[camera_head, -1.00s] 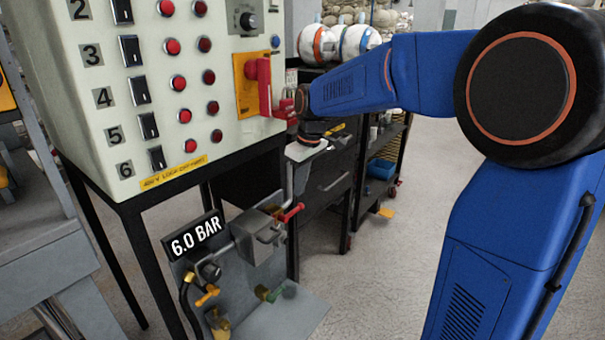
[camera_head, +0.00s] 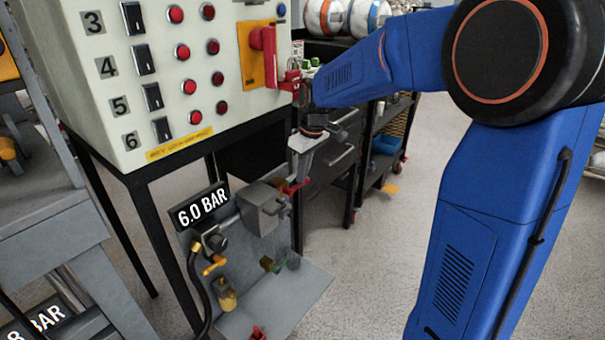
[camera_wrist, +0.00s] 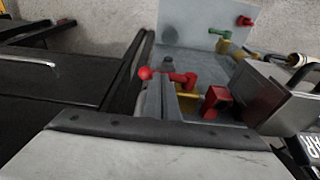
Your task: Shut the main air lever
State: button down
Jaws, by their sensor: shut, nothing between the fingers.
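The main air lever, a red handle (camera_head: 290,188), sits on the right of the grey air unit (camera_head: 262,208) under the 6.0 BAR sign. My gripper (camera_head: 298,176) is shut and empty. It points down beside the lever, overlapping part of it in the head view; I cannot tell whether they touch. In the wrist view the red lever (camera_wrist: 168,76), with a round end knob, lies roughly sideways just beyond my gripper (camera_wrist: 158,130), whose pale body and dark edge fill the bottom. A red block-like part (camera_wrist: 215,100) is right of the lever.
A large red handle (camera_head: 265,55) on a yellow plate is on the cabinet above. A yellow handle (camera_head: 214,264), a green handle (camera_head: 275,265) and another red handle (camera_head: 258,333) are lower. A dark drawer cabinet (camera_head: 328,190) stands behind. The floor at right is open.

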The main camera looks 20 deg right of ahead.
jog(key=shift+d, duration=0.1)
jog(key=shift+w+d+f+g+y, duration=0.2)
jog(key=shift+f+g+y, duration=0.15)
jog(key=shift+y, duration=0.15)
jog(key=shift+w+d+f+g+y, duration=0.1)
jog(key=shift+d+f+g+y, duration=0.05)
jog(key=shift+f+g+y, duration=0.3)
jog(key=shift+w+d+f+g+y, duration=0.15)
jog(key=shift+f+g+y, duration=0.25)
jog(key=shift+y, duration=0.35)
jog(key=shift+d+f+m+g+y, duration=0.1)
jog(key=shift+f+m+g+y, duration=0.3)
jog(key=shift+f+g+y, duration=0.55)
jog(key=shift+s+a+f+m+g+y, duration=0.1)
jog(key=shift+s+a+f+g+y, duration=0.25)
jog(key=shift+f+y, duration=0.5)
jog(key=shift+s+a+f+m+g+y, duration=0.15)
jog(key=shift+a+f+g+y, duration=0.3)
jog(key=shift+f+y, duration=0.4)
jog(key=shift+s+a+f+m+g+y, duration=0.1)
jog(key=shift+s+a+f+g+y, duration=0.25)
jog(key=shift+f+y, duration=0.5)
jog(key=shift+a+f, duration=0.1)
jog(key=shift+f, duration=0.15)
